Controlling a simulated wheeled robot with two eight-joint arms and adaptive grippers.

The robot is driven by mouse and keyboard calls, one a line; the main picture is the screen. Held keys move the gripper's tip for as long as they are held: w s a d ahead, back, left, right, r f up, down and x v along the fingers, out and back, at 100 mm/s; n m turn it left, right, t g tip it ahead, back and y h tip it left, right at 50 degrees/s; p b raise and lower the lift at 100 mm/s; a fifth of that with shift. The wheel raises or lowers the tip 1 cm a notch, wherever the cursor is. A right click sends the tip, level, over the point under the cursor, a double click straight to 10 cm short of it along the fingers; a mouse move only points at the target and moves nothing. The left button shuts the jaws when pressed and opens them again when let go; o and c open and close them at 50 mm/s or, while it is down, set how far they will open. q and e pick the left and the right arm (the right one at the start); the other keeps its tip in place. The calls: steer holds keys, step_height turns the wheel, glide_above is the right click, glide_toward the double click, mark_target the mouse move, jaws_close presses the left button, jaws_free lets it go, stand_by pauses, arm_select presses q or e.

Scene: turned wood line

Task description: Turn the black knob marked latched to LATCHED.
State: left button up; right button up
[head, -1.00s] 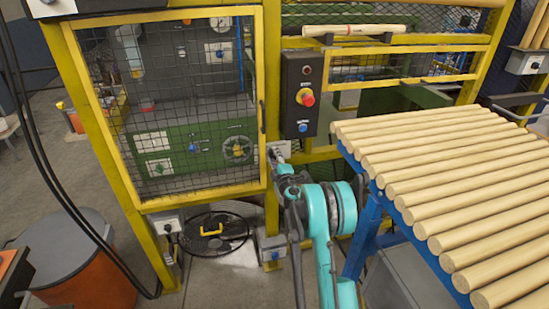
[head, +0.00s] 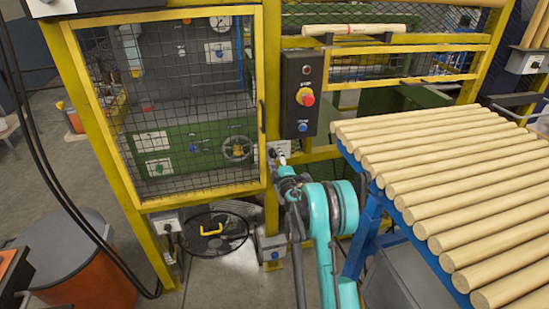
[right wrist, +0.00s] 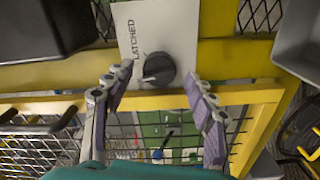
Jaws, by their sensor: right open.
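The black knob (right wrist: 158,68) sits on a white plate (right wrist: 182,22) on the yellow post, in the right wrist view. The word LATCHED is printed beside it, sideways in this view. A pale pointer mark on the knob points to the lower left of the picture. My right gripper (right wrist: 158,76) is open, one finger on each side of the knob, with gaps between fingers and knob. In the head view my right gripper (head: 284,163) is in front of the plate (head: 271,153) and hides the knob. My left gripper is out of view.
The yellow mesh guard door (head: 195,126) is left of the plate. A black control box (head: 301,125) with a red button is just above. The blue rack of wooden rods (head: 450,170) stands to the right, close to my right arm.

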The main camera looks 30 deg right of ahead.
steer(key=v, duration=1)
steer(key=shift+s, duration=0.4)
steer(key=shift+r, duration=0.1)
